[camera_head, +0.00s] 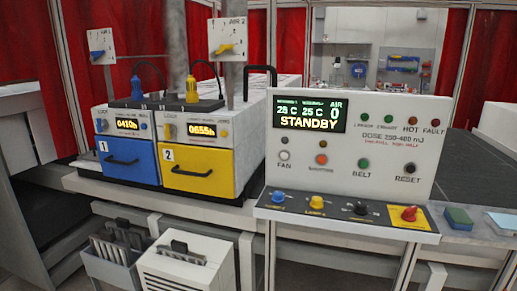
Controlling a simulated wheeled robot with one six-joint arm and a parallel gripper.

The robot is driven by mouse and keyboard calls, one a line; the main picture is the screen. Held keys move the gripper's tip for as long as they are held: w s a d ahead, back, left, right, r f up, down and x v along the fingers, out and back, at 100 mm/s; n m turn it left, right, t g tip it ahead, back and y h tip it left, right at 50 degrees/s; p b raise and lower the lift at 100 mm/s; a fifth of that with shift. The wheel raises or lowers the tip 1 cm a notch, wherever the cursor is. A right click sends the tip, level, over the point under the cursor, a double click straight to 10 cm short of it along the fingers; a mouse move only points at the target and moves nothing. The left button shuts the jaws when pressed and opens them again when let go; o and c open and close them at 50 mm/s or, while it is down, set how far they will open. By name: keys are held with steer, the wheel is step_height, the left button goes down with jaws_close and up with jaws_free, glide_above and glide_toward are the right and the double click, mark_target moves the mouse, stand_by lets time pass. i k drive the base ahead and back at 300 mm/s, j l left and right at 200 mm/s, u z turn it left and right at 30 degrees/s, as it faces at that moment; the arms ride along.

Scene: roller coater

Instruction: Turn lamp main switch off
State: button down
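A light grey control panel (375,145) stands right of the middle, with a sloped dark strip (335,217) along its front. On the strip are a blue knob (278,197), a yellow knob (316,202) and a black knob (361,208). At its right end a red rotary switch (409,213) sits on a yellow plate. The small labels are too blurred to read surely, so I cannot tell which is the lamp main switch. The panel's display (311,114) reads 28 C, 25 C, AIR 0 and STANDBY. My gripper is not in view.
Left of the panel are a blue drawer unit (128,165) marked 1 and a yellow one (197,172) marked 2. A white box (185,265) and a grey bin (112,262) stand below. Metal posts frame the machine.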

mark_target(408, 215)
steer(key=k+j, duration=0.1)
steer(key=k, duration=0.25)
steer(key=k+j, duration=0.15)
steer(key=k, duration=0.15)
steer(key=k+j, duration=0.2)
